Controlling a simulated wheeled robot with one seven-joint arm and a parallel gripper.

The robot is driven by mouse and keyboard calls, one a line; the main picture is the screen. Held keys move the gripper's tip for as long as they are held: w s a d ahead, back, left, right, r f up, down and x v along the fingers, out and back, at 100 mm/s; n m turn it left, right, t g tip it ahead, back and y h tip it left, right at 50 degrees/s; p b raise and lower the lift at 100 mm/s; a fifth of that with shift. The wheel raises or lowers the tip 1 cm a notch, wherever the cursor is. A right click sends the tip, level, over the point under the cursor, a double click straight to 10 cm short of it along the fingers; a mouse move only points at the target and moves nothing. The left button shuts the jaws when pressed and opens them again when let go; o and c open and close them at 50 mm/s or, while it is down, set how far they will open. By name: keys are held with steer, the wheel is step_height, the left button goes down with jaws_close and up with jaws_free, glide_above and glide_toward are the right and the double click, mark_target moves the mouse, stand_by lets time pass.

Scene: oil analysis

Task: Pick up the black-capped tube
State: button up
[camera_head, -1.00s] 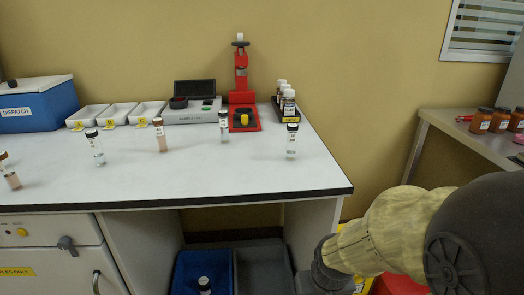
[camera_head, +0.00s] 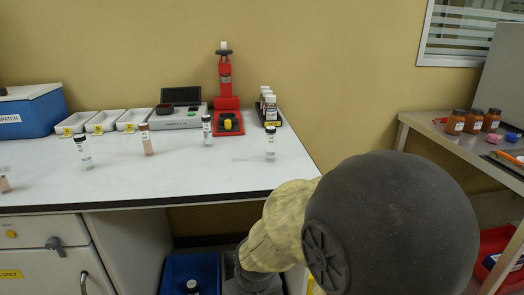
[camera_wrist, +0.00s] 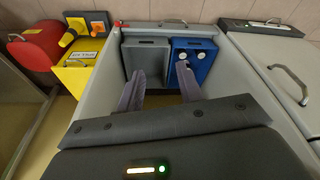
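Three black-capped tubes with clear contents stand upright on the white bench in the head view: one at left (camera_head: 84,152), one near the middle (camera_head: 207,131), and one near the right end (camera_head: 270,144). Another dark-capped tube (camera_head: 192,288) shows in the blue bin (camera_head: 200,266) under the bench. My gripper (camera_wrist: 160,88) is open and empty in the wrist view, its two fingers spread apart. It faces the grey bin (camera_wrist: 144,47) and the blue bin (camera_wrist: 206,72), and its right finger overlaps the blue bin. My arm hides my gripper in the head view.
A tube with brownish contents (camera_head: 146,139) stands among the others. Behind are white trays (camera_head: 103,121), a red stand (camera_head: 227,100) and a rack of bottles (camera_head: 269,108). A side table (camera_head: 440,132) holds amber jars. A yellow box (camera_wrist: 78,68) stands beside the bins.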

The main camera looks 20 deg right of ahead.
steer(key=shift+o, duration=0.2)
steer(key=shift+o, duration=1.1)
steer(key=shift+r, duration=0.1)
steer(key=w+d+r+n+g+h+p, duration=0.15)
steer(key=d+r+n+h+p, duration=0.4)
steer(key=p, duration=0.65)
steer(key=d+r+n+g+h+p, duration=0.25)
steer(key=r+n+h+p, duration=0.4)
steer(key=p, duration=0.55)
steer(key=w+a+r+n+t+p, duration=0.1)
steer(key=w+r+n+t+p, duration=0.2)
steer(key=w+r+n+t, duration=0.1)
steer(key=w+a+r+n+t+h+p, duration=0.1)
steer(key=w+a+r+n+t+p, duration=0.1)
steer(key=w+r+n+t, duration=0.2)
steer(key=w+a+r+n+t+h+p, duration=0.1)
steer(key=w+r+n+t+p, duration=0.2)
steer(key=w+r+n+t, duration=0.1)
steer(key=shift+w+a+r+n+p, duration=0.15)
steer(key=shift+w+r+n, duration=0.2)
steer(key=shift+w, duration=0.2)
steer(key=shift+w+a+r+n+p, duration=0.1)
steer(key=shift+w+r+n+p, duration=0.1)
steer(key=shift+w+n, duration=0.3)
steer(key=shift+d, duration=0.1)
